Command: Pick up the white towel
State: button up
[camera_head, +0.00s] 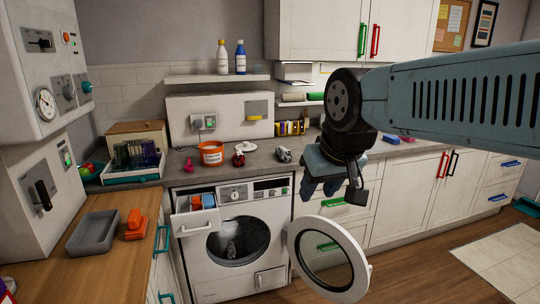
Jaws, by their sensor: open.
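A pale, whitish shape that may be the white towel (228,243) shows inside the drum of the front-loading machine (192,258); its outline is too dim to be sure. The machine's round door (361,284) is swung open to the right. My gripper (322,190) is open and empty, pointing down. In the picture it is above the door and to the right of the drum opening, apart from the pale shape. A light roll (292,97) and a green roll (315,97) lie on the small wall shelf; I cannot tell if they are towels.
The machine's detergent drawer (195,202) is pulled out. An orange tub (211,153) and small items stand on the grey counter (255,160). A grey tray (93,232) lies on the wooden worktop at left.

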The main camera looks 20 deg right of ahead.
aim_at(285, 154)
jog(key=i, duration=1.6)
jog(key=z, duration=0.1)
